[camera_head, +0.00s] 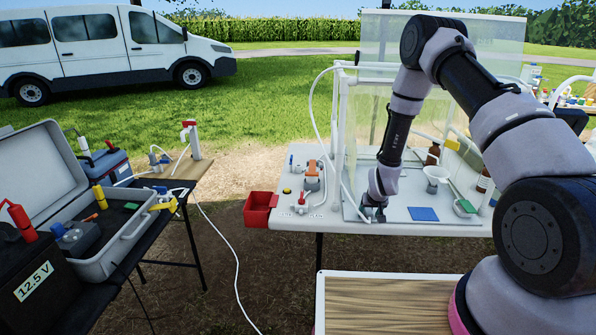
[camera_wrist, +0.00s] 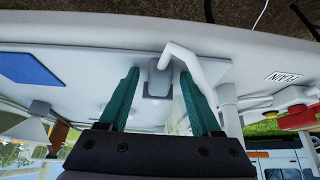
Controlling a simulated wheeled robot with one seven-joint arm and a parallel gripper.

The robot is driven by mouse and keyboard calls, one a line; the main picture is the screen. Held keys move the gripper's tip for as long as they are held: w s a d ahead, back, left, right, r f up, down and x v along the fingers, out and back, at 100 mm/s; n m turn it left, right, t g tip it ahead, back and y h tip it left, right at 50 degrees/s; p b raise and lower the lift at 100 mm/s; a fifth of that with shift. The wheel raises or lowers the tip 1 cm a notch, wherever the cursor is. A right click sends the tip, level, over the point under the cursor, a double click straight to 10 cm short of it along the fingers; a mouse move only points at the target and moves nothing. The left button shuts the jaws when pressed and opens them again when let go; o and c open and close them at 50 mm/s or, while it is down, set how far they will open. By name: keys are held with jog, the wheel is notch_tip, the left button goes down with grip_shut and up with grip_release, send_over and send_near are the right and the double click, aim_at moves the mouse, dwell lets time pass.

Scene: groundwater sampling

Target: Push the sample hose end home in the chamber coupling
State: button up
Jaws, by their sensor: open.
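My gripper (camera_head: 374,212) is low over the front left part of the white table, inside the framed clear chamber (camera_head: 398,160). In the wrist view its two green fingers (camera_wrist: 158,98) are apart. A small grey block (camera_wrist: 159,80), perhaps the chamber coupling, shows between them. A bent white hose (camera_wrist: 190,66) has its end beside that block and runs behind the right finger. I cannot tell whether the hose end is seated in the block. In the head view my gripper hides this spot. Nothing is clearly held.
A red bin (camera_head: 259,209) hangs at the table's left edge. A blue mat (camera_head: 423,214) lies right of my gripper, with a white funnel (camera_head: 437,176) behind it. A red-handled valve (camera_head: 302,200) stands left of the chamber. White frame posts stand close to my arm.

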grip_shut()
jog(key=shift+r, duration=3.55)
